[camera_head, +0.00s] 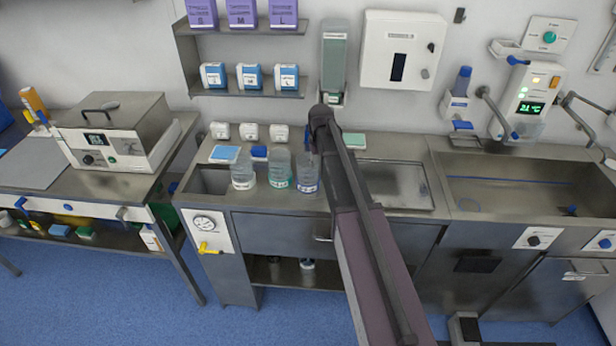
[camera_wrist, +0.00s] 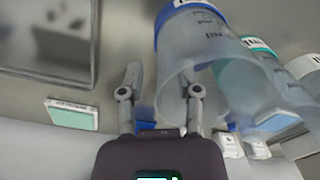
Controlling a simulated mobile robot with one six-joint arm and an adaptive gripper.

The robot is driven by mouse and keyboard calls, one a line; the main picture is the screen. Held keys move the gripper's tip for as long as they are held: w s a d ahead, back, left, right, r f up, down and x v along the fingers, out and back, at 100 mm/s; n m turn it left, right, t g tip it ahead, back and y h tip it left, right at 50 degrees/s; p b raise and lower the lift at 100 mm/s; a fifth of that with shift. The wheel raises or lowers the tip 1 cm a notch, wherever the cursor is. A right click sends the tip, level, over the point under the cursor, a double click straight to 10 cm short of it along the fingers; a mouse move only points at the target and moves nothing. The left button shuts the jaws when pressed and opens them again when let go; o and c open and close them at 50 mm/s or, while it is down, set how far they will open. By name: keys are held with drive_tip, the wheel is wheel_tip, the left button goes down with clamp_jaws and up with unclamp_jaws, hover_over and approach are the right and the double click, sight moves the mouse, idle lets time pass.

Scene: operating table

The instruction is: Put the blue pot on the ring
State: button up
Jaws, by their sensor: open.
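The blue pot (camera_head: 307,174) is a clear jar with a blue band, standing on the steel counter at the right end of a row of three jars. In the wrist view the blue pot (camera_wrist: 196,52) is large and close, its clear wall overlapping my gripper's right finger. My gripper (camera_wrist: 162,76) is open, with nothing visibly held between its fingers. Whether the finger touches the pot, I cannot tell. In the head view my arm covers the area just right of the pot, and I cannot make out the gripper.
A green-labelled jar (camera_head: 279,170) and another clear jar (camera_head: 243,172) stand close left of the blue pot. A sunken steel tray (camera_head: 400,187) lies right of my arm. A dispenser (camera_head: 334,60) hangs on the wall behind. A sterilizer box (camera_head: 112,135) stands at left.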

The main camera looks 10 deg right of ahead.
sight(318, 158)
drive_tip(key=shift+c, duration=0.2)
clamp_jaws()
drive_tip(key=shift+r, duration=0.15)
idle(0.4)
wheel_tip(318, 158, up, 4)
drive_tip(key=p, duration=0.3)
drive_tip(key=shift+f+p, duration=0.25)
drive_tip(key=shift+p, duration=0.15)
drive_tip(key=s+a+r+p, duration=0.1)
drive_tip(key=s, duration=1.5)
drive_tip(key=shift+f, duration=0.25)
